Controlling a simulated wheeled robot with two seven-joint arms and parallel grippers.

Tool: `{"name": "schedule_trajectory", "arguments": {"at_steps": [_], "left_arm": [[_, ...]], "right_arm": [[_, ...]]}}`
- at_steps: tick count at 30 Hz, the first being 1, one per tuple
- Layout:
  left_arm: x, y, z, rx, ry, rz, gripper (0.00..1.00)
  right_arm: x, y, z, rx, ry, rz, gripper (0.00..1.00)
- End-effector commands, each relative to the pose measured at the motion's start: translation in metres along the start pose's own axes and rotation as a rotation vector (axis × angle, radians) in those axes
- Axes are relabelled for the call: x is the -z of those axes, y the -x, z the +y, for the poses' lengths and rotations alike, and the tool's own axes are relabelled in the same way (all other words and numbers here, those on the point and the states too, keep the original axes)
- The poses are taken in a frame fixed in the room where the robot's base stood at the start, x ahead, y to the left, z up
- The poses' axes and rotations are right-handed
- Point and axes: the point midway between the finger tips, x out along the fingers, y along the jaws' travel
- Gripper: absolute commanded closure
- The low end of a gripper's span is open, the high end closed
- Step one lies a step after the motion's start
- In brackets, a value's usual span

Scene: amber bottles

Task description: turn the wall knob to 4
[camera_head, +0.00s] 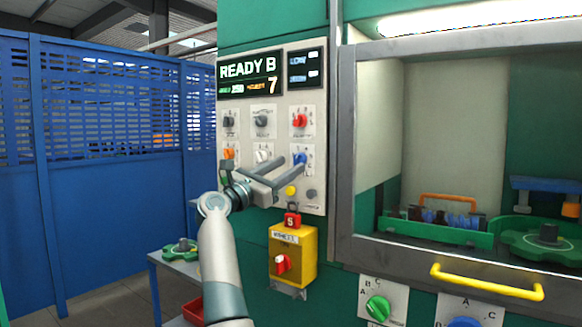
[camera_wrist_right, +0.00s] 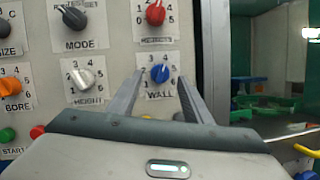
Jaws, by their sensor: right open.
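The wall knob (camera_wrist_right: 160,73) is blue and sits above the label "WALL" on the control panel, with numbers around it. It also shows in the head view (camera_head: 300,158), partly behind my gripper. I cannot tell surely which number it points at. My right gripper (camera_head: 291,163) is open in front of the panel, its two fingers reaching toward the blue knob. In the right wrist view the fingers (camera_wrist_right: 160,80) stand on either side of the knob. I cannot tell whether they touch it. My left gripper is not in view.
A white height knob (camera_wrist_right: 86,78), a red knob (camera_wrist_right: 155,13) and an orange bore knob (camera_wrist_right: 10,86) are close by. Below the panel is a yellow box (camera_head: 292,256) with a red switch. A window frame (camera_head: 342,150) stands right of the panel.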

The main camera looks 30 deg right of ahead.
Motion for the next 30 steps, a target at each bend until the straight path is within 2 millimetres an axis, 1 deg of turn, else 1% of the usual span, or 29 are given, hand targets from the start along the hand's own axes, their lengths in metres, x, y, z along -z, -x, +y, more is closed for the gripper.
{"name": "schedule_trajectory", "arguments": {"at_steps": [1, 12, 18, 24, 30], "left_arm": [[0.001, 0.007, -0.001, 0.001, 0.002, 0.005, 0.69], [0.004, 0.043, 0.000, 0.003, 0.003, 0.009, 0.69], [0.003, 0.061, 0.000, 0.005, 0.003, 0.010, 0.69], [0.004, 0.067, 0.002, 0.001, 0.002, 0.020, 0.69], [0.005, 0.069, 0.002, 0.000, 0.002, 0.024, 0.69]], "right_arm": [[0.002, 0.010, 0.000, -0.002, -0.001, 0.001, 0.55], [0.003, 0.084, 0.001, -0.004, -0.001, 0.002, 0.55], [0.002, 0.120, 0.000, -0.003, -0.001, 0.001, 0.55], [0.001, 0.141, 0.000, -0.001, -0.001, 0.000, 0.55], [0.000, 0.146, 0.000, 0.000, -0.001, 0.000, 0.55]]}}
